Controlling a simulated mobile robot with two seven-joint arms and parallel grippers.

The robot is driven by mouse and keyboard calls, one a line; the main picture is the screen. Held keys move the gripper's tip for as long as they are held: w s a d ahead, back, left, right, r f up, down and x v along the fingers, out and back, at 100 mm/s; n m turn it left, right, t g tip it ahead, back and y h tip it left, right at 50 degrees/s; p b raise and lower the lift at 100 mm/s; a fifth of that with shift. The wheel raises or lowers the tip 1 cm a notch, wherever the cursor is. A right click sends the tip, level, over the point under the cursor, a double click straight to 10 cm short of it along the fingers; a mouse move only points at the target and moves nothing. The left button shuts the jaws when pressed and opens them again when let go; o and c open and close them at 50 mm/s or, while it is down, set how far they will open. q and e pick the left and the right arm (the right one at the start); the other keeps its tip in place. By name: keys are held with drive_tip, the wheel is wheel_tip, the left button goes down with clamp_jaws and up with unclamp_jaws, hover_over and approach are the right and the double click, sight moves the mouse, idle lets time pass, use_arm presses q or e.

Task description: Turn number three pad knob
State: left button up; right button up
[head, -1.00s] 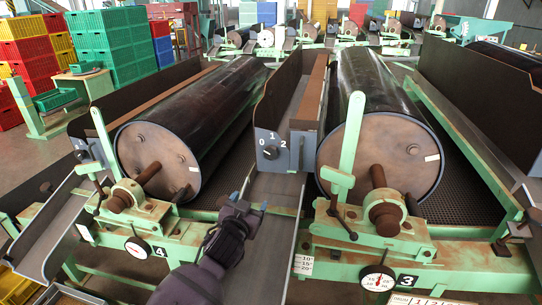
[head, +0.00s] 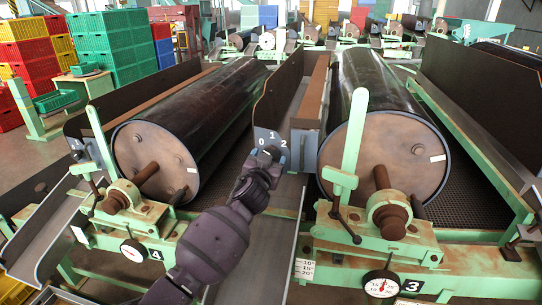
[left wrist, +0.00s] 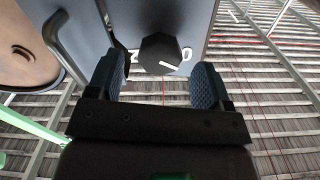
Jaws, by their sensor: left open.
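The pad knob (left wrist: 160,52) is a dark, many-sided knob with a white pointer line, on a blue-grey panel (head: 259,134) marked 0, 1, 2. The panel stands between the two drums, left of the machine with the number 3 plate (head: 410,286). My left gripper (head: 266,156) is in front of the panel and hides the knob in the head view. In the left wrist view the gripper (left wrist: 160,78) is open, with blue finger pads on either side of the knob and a gap on both sides. My right gripper is not in view.
A large black drum (head: 385,145) lies to the right of the panel and another drum (head: 165,160) to the left, with green frames and levers. A grey chute (head: 262,240) runs below the panel. Stacked crates (head: 110,45) stand at the back left.

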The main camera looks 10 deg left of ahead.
sight(271, 154)
use_arm(q)
drive_tip(key=shift+w+b, duration=0.35)
drive_tip(key=shift+w, duration=1.35)
drive_tip(key=c, duration=0.9)
